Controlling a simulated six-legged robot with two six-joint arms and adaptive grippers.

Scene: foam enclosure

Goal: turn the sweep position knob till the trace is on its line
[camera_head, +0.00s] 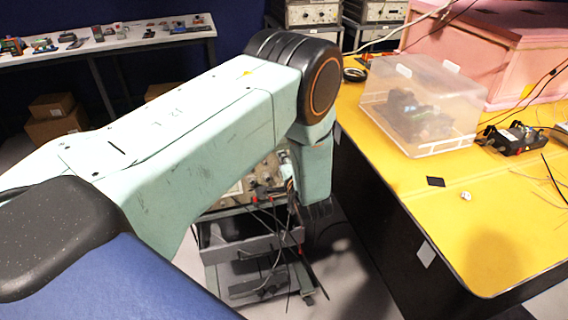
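My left arm crosses the picture from the left and bends down at its dark elbow. My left gripper (318,211) is a small dark shape at the arm's lower end, beside the trolley; its fingers are too small and dark to tell open from shut. A beige instrument panel (262,178) with knobs and leads shows on the trolley, left of the gripper. My arm hides much of it. I cannot pick out the sweep position knob, the trace or its line. I cannot tell whether the gripper touches the panel. My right gripper is not in view.
The grey trolley (222,256) has hanging cables. A yellow-topped bench (480,215) stands close on the right, with a clear plastic box (452,105) and a black device (516,138). A pink foam block (470,45) is behind. Grey floor (365,280) shows between trolley and bench.

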